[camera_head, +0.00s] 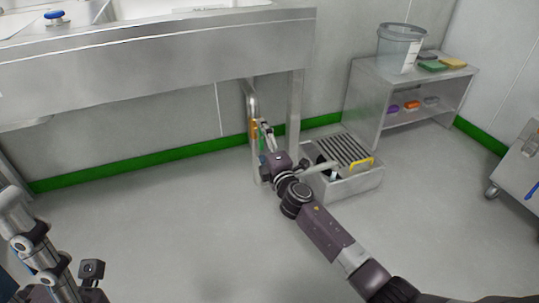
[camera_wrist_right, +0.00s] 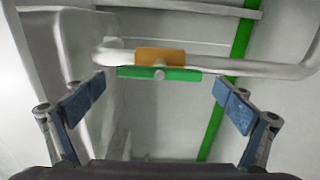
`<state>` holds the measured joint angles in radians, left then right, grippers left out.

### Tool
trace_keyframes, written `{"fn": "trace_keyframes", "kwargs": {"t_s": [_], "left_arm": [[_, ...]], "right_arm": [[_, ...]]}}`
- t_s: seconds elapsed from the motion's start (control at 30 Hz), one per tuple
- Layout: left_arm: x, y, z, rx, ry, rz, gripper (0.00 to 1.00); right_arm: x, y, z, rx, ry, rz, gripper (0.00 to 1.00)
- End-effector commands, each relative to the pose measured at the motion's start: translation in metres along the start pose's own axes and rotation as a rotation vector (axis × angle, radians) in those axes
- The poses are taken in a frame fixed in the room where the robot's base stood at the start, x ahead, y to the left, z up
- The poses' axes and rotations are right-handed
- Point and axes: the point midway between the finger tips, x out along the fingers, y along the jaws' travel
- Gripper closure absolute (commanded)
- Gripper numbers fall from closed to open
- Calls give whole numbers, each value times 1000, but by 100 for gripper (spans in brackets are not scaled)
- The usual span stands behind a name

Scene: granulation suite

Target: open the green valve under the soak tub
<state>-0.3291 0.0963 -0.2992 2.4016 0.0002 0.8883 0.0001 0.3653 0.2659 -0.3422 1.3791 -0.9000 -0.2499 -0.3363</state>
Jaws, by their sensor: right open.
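The soak tub (camera_head: 150,50) is a steel basin at the upper left. Under its right end runs a pale pipe with an orange valve body (camera_head: 253,128). In the right wrist view the green valve handle (camera_wrist_right: 160,74) lies lengthwise along the pipe, in front of the orange body (camera_wrist_right: 160,56). My right gripper (camera_head: 268,132) is at the valve in the head view. In the wrist view my right gripper (camera_wrist_right: 159,98) is open, its blue-padded fingers apart on either side of the handle, apparently not touching it. My left arm shows at the lower left; its fingers are not visible.
A steel box with a slatted grate (camera_head: 352,188) stands on the floor right of the valve, close to my right arm. A tub leg (camera_head: 294,115) is beside the pipe. A steel shelf (camera_head: 365,95) carries a clear bucket (camera_head: 399,50). The floor in front is clear.

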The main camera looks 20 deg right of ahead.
Motion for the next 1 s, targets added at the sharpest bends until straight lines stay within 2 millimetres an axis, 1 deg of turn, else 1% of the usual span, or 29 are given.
{"fn": "trace_keyframes", "kwargs": {"t_s": [0.03, 0.3, 0.5, 0.7, 1.0], "left_arm": [[0, 0, 0, 0, 0, 0, 60], [0, 0, 0, -1, -1, 1, 60], [0, 0, 0, -1, -1, 2, 60], [0, 0, 0, -1, -1, 2, 60], [0, 0, 0, -1, -1, 2, 60]], "right_arm": [[-10, -1, 0, -1, 1, -1, 3], [-58, -2, 0, -1, 1, -3, 3], [-86, -2, 0, -1, 0, -3, 3], [-98, -1, 0, -1, 0, -1, 3], [-98, 0, 0, -2, 0, -1, 3]]}}
